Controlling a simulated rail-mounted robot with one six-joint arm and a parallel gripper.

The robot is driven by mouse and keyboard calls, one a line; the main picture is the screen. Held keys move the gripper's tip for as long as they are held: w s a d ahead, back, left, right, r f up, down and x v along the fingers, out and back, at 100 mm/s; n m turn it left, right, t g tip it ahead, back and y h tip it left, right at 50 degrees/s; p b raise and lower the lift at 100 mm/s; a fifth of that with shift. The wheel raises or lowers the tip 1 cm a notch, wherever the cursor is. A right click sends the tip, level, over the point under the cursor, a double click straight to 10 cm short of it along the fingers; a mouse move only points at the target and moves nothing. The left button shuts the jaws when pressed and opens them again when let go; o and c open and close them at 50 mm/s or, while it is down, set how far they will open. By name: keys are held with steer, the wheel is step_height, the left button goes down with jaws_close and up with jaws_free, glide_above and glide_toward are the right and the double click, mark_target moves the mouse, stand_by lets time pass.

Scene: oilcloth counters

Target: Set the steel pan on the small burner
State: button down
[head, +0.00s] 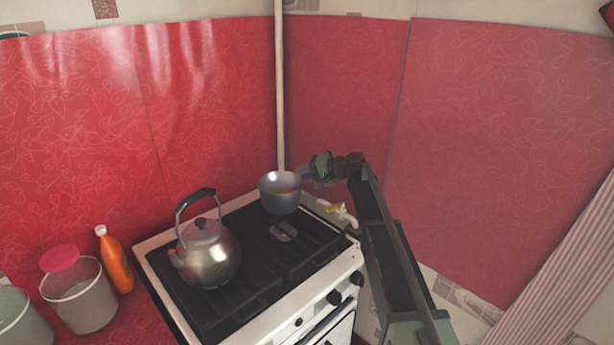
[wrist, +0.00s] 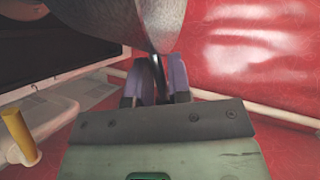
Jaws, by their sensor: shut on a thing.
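The steel pan (head: 280,195) is a round grey pan with something brownish inside, upright over the back right corner of the stove. My gripper (head: 307,174) comes in from the right and is shut on its handle, which the fingers mostly hide. In the wrist view the pan's side (wrist: 120,15) fills the top, just beyond my purple-grey fingers (wrist: 158,82). A burner (head: 283,231) shows bare under the grate, in front of the pan. I cannot tell whether it is the small one, or whether the pan touches the grate.
A steel kettle (head: 207,252) stands on the left of the stove (head: 245,285). A vertical pipe (head: 280,90) and red walls are close behind the pan. A yellow-handled valve (head: 338,209) is below my arm.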

step_height(320, 180, down, 7)
steer(key=b, duration=0.6)
steer(key=shift+r, duration=0.2)
steer(key=shift+f+b, duration=0.5)
steer(key=shift+b, duration=0.15)
steer(key=c, duration=1)
jaws_free()
steer(key=p+v, duration=0.3)
steer(key=v, duration=0.8)
steer(key=shift+a+p, duration=0.1)
steer(key=shift+p, duration=0.2)
